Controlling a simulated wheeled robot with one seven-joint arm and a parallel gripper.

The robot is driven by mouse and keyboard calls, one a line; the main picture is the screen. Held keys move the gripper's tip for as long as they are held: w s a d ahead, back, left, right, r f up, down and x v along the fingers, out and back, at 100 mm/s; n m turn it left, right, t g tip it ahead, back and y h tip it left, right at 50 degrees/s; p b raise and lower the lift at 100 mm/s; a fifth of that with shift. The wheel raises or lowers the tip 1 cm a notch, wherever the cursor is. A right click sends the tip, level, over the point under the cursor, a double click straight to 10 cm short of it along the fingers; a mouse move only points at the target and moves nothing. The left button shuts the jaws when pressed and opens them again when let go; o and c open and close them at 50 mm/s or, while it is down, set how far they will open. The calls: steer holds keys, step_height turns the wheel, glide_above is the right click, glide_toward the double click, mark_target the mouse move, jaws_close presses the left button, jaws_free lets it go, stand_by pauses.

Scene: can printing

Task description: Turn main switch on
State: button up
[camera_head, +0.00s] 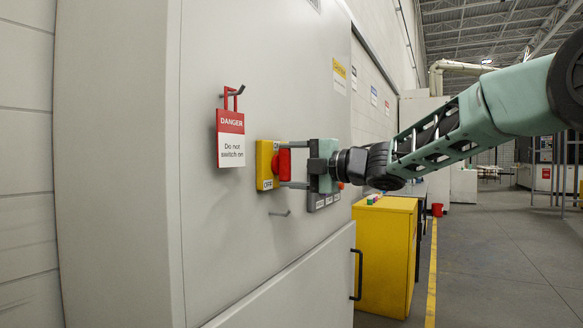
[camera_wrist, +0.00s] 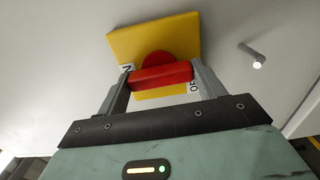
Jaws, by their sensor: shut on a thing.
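The main switch (camera_head: 266,165) is a yellow box with a red handle (camera_head: 284,161) on the grey cabinet front in the head view. An OFF label shows at its lower edge. My gripper (camera_head: 285,164) faces the cabinet, one finger above the handle and one below, and is shut on it. In the wrist view, the red handle (camera_wrist: 161,76) lies between both fingers, slightly tilted, over the yellow plate (camera_wrist: 150,38). Part of the ON label (camera_wrist: 127,69) shows by the left finger and part of the OFF label (camera_wrist: 194,86) by the right finger.
A red-and-white DANGER tag (camera_head: 231,138) hangs with a red lock from a hook left of the switch. An empty peg (camera_head: 280,213) sticks out below the switch. A grey button panel (camera_head: 324,200) is partly behind my gripper. A yellow cabinet (camera_head: 384,255) stands to the right.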

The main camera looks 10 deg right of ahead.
steer(key=o, duration=1)
steer(key=b+v, duration=0.2)
steer(key=v, duration=1.5)
steer(key=shift+s+d+f, duration=0.1)
steer(key=shift+s+d, duration=0.05)
